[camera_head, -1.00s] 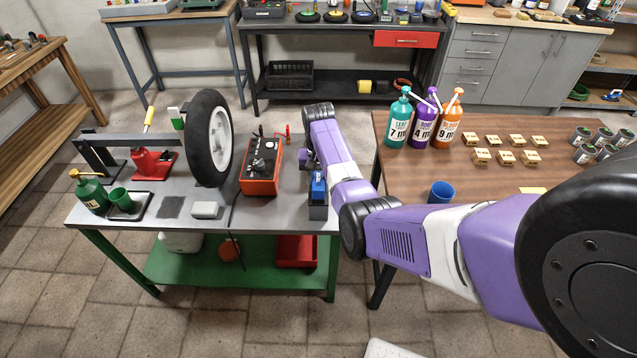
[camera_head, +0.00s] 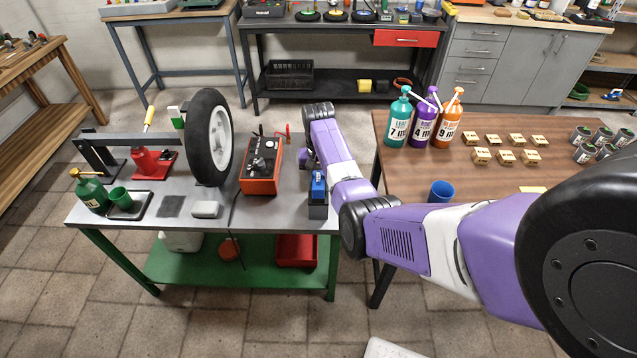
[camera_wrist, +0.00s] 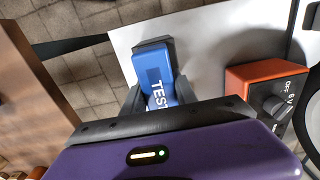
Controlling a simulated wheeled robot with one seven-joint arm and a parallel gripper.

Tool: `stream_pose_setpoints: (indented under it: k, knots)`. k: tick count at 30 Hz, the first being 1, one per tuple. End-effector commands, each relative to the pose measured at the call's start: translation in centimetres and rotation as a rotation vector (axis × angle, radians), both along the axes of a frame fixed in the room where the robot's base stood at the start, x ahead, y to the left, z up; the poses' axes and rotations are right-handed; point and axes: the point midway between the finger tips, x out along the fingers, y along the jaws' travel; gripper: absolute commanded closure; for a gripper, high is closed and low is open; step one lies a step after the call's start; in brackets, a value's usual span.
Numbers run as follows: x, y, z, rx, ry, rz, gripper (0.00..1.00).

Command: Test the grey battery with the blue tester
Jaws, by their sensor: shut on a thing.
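The blue tester (camera_head: 318,187) stands upright in a dark holder (camera_head: 317,212) at the front right edge of the grey-topped bench. In the wrist view the tester (camera_wrist: 158,78) shows its TEST lettering between the two dark fingers. My gripper (camera_wrist: 158,92) is shut on it. In the head view my arm hides most of the gripper. I cannot surely pick out the grey battery. A light grey block (camera_head: 205,209) lies on the bench's front edge, and several dark grey cylinders (camera_head: 580,134) stand on the brown table at the right.
An orange-red control box (camera_head: 261,167) with a dial is left of the tester. A wheel (camera_head: 208,137) stands upright further left. A gap separates bench and table.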

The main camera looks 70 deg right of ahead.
Motion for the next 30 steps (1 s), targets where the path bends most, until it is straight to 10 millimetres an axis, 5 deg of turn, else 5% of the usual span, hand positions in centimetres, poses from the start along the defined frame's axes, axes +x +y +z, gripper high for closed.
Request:
stream_pose_setpoints:
  k: [12,13,16,23,27,30]
  knots:
    - [0.02,-0.01,0.04,-0.001,0.000,0.000,1.00]
    - [0.02,-0.01,0.04,-0.001,0.000,0.000,0.60]
    - [0.02,-0.01,0.03,-0.001,0.000,0.000,0.40]
    - [0.00,-0.01,0.01,0.000,0.000,0.000,0.40]
    - [-0.01,0.02,-0.03,0.000,0.000,0.000,0.15]
    - [-0.02,0.01,-0.02,0.000,0.000,0.000,0.15]
